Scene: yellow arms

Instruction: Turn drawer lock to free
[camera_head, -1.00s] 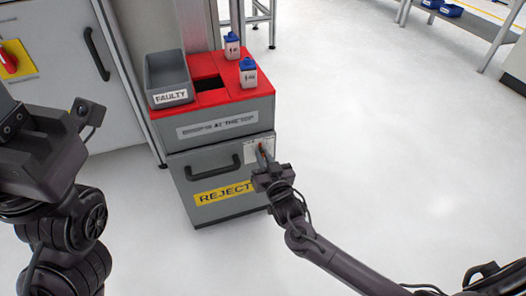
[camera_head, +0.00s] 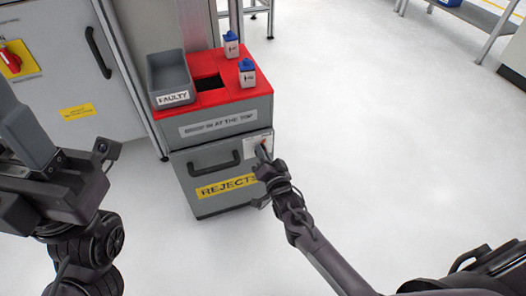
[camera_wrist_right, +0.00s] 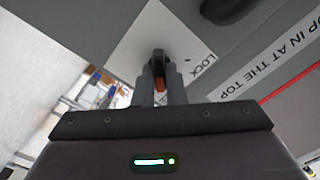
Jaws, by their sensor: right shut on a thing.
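The grey cabinet's drawer (camera_head: 197,163) is shut, with a dark handle and a yellow REJECTS label. The drawer lock sits on a white plate (camera_head: 250,147) at the drawer's upper right. In the right wrist view, the dark lock knob (camera_wrist_right: 158,58) with an orange part (camera_wrist_right: 160,83) shows between my fingers, by the word LOCK. My right gripper (camera_head: 263,153) is shut on the lock knob and hides much of it in the head view. The knob's exact setting is hard to tell. My left gripper (camera_head: 25,135) is at the left, away from the cabinet; its fingertips are unclear.
A grey cabinet with a red switch (camera_head: 10,60) is at the left. The floor to the right is clear.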

